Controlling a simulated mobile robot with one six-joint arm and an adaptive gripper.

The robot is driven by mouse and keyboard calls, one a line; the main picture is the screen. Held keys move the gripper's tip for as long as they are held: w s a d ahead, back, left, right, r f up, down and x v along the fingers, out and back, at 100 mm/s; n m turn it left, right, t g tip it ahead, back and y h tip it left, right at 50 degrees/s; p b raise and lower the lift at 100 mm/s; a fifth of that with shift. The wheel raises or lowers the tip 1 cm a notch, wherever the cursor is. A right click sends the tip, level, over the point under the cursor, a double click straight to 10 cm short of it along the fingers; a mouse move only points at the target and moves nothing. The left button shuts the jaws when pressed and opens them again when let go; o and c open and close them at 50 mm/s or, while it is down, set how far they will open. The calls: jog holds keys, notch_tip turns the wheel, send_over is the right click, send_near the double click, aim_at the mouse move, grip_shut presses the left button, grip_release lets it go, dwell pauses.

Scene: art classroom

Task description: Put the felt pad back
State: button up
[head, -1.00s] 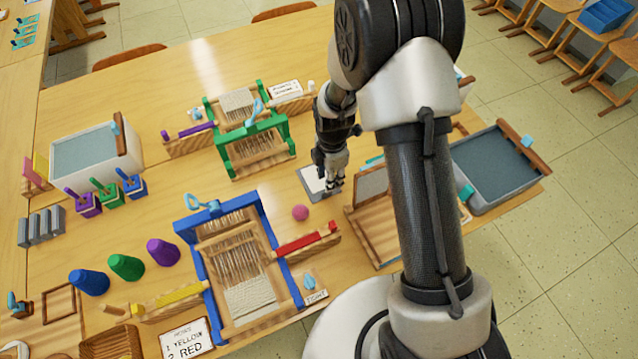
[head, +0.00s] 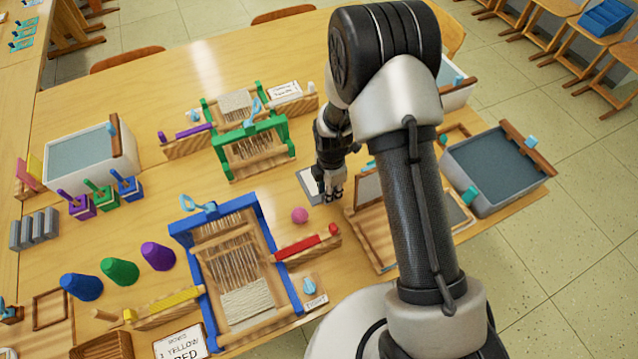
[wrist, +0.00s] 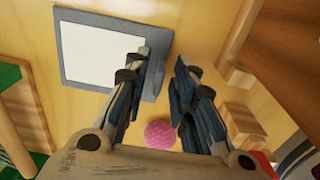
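A grey flat plate (wrist: 75,15) with a white square face (wrist: 100,50), which may be the felt pad, lies on the table in the wrist view. A raised grey part (wrist: 155,76) stands along its right edge. In the head view the plate (head: 309,184) is partly hidden by my gripper (head: 333,194). In the wrist view my gripper (wrist: 163,62) is open, its fingers apart. The left finger overlaps the plate's right edge and the right finger is over bare table. I cannot tell whether either touches the plate.
A pink ball (head: 299,215) lies close to my gripper; it shows between the fingers in the wrist view (wrist: 160,133). A blue loom (head: 183,232), a green loom (head: 222,158) and a wooden frame (head: 357,225) stand around. A grey tub (head: 500,170) is at right.

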grip_shut()
jog(key=shift+r, duration=0.15)
